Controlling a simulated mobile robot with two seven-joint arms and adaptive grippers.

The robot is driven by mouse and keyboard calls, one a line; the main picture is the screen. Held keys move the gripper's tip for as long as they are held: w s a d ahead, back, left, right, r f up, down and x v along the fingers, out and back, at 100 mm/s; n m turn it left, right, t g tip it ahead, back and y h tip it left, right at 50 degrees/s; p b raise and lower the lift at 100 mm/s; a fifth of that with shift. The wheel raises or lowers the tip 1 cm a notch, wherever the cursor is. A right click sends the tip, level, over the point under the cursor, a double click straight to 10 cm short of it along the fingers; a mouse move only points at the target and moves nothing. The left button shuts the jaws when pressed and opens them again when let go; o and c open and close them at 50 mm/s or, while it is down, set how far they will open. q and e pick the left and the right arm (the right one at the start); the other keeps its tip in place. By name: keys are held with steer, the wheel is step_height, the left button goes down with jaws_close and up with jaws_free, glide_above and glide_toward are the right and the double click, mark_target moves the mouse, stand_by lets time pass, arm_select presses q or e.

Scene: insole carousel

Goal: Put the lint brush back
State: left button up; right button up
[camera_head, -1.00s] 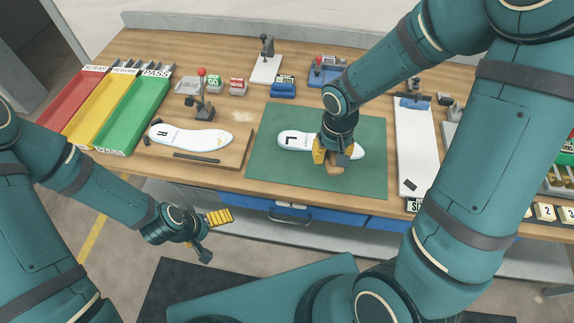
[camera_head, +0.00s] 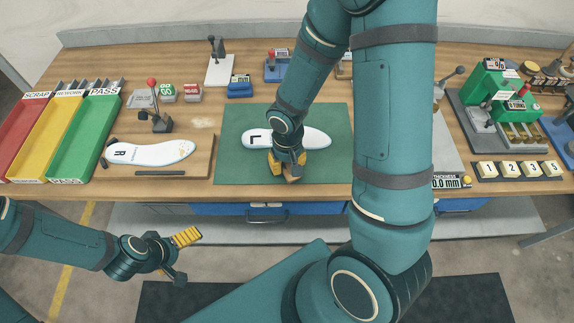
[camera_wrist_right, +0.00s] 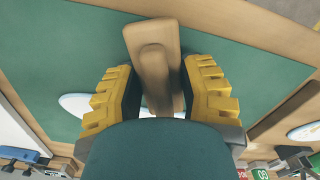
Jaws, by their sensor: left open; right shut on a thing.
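The lint brush (camera_head: 293,177) is a brown wooden piece at the front of the green mat (camera_head: 232,173). It also shows in the right wrist view (camera_wrist_right: 150,45), between the yellow fingers. My right gripper (camera_head: 286,165) is shut on it and points down over the mat. A white insole marked L (camera_head: 317,138) lies on the mat just behind the brush, partly covered by my right gripper. Whether the brush touches the mat or insole is unclear. My left gripper (camera_head: 188,256) is open and empty, low in front of the table.
Red, yellow and green trays (camera_head: 98,122) stand at the left. A white insole marked R (camera_head: 160,152) lies on a wooden board near a red-knobbed lever (camera_head: 157,118). A green counter device (camera_head: 492,92) and number tiles (camera_head: 515,169) are at the right. My right arm hides part of the table.

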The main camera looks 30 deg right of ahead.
steer(key=shift+f, duration=0.5)
steer(key=shift+f, duration=0.1)
steer(key=o, duration=1)
steer(key=shift+c, duration=0.2)
